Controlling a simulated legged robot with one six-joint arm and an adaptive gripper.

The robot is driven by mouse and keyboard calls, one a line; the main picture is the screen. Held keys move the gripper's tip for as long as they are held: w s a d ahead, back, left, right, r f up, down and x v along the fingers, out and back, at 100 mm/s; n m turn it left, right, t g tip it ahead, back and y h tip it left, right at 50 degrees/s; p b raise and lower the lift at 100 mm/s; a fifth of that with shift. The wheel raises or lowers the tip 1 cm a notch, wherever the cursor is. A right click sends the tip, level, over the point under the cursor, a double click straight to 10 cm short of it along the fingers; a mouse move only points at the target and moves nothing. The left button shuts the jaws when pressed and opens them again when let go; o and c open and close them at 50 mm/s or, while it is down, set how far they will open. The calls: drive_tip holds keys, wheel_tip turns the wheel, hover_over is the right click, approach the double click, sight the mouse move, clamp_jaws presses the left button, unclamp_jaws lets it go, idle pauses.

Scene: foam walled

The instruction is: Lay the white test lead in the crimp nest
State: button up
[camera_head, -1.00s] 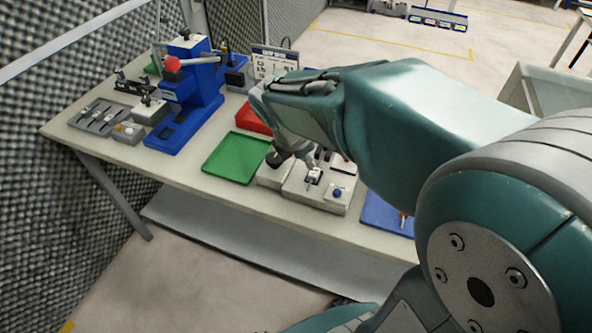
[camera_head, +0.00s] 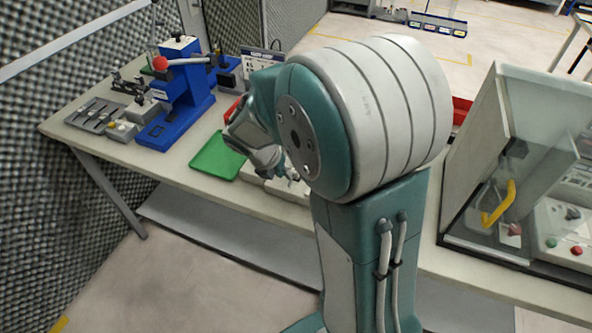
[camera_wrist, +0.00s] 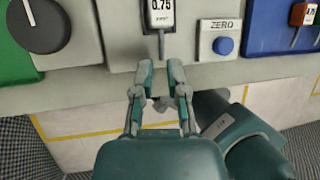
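The white test lead (camera_wrist: 160,14), a white block marked 0.75 with a thin metal pin pointing down the picture, sits on a grey instrument (camera_wrist: 122,42) at the top of the wrist view. My gripper (camera_wrist: 160,68) is open and empty, its two fingertips apart just below the pin in that view. Whether they touch anything is unclear. In the head view my arm hides the lead and most of the instrument. The blue press (camera_head: 180,92) with a red-knobbed lever stands at the left of the bench; I cannot make out the crimp nest on it.
A green tray (camera_head: 216,158) lies left of the instrument. A black knob (camera_wrist: 38,22) and a blue ZERO button (camera_wrist: 223,46) flank the lead. An orange-brown lead (camera_wrist: 303,14) lies on a blue mat (camera_wrist: 262,38). A clear-fronted cabinet (camera_head: 470,150) stands right.

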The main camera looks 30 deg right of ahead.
drive_tip(key=x, duration=0.4)
drive_tip(key=shift+d, duration=0.2)
drive_tip(key=shift+a, duration=0.1)
clamp_jaws()
